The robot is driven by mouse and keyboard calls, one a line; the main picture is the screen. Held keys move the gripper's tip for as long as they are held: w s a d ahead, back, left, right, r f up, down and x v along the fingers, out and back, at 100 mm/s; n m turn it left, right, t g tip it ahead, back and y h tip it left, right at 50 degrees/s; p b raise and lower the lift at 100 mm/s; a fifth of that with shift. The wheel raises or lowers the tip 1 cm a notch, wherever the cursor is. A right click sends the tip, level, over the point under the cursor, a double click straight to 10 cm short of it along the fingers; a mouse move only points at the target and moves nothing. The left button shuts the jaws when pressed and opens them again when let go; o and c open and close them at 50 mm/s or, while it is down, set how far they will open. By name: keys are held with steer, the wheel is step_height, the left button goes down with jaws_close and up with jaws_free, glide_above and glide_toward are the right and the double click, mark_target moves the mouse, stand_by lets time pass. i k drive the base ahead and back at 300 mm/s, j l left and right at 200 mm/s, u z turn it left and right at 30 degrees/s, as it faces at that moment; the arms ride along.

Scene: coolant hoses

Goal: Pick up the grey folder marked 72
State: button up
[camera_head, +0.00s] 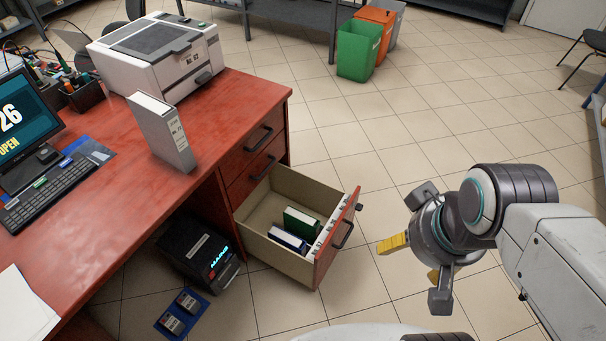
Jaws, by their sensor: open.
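The grey folder (162,131) stands upright on the red desk (130,215), near its right side and in front of the printer. A white label on its spine carries small print that seems to end in 72. My gripper (413,260) is at the right, with its yellow finger pads apart and nothing between them. It is out over the floor, to the right of the open drawer and well away from the folder. The folder's base at the back is hidden.
An open drawer (262,256) holding a green and a blue folder juts from the desk between gripper and grey folder. A printer (155,55) stands behind the folder; a keyboard (48,195) lies left. Bins (358,50) stand far back. Tiled floor is clear beyond the drawer.

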mark_target(160, 122)
steer(key=u, duration=1.3)
